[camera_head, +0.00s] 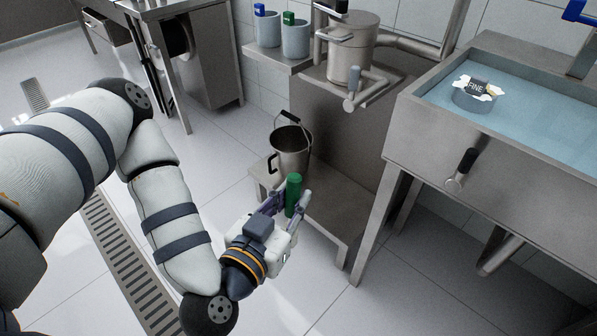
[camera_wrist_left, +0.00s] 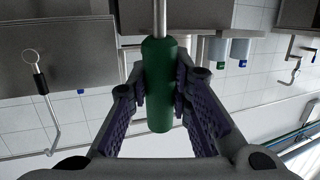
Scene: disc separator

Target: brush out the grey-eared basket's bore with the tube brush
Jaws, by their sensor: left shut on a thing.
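My left gripper (camera_head: 283,207) is shut on a green handle (camera_head: 293,194), which appears to be the tube brush's. In the left wrist view the green handle (camera_wrist_left: 158,85) stands between the purple-padded fingers, with a thin metal rod (camera_wrist_left: 160,18) running from its end out of the picture. The bristles are not in view. In the sink's water is a round basket-like piece (camera_head: 474,100) with pale ears and a dark label reading "FINE". I cannot tell its bore or whether its ears are grey. My right gripper is not in view.
A steel bucket (camera_head: 290,152) stands on a low bench (camera_head: 325,205) near my left gripper. The steel sink (camera_head: 410,130) with blue water is at the right. A separator-like machine (camera_head: 350,45) stands behind. Two grey cups, blue-tagged (camera_head: 267,32) and green-tagged (camera_head: 295,40), sit on a shelf.

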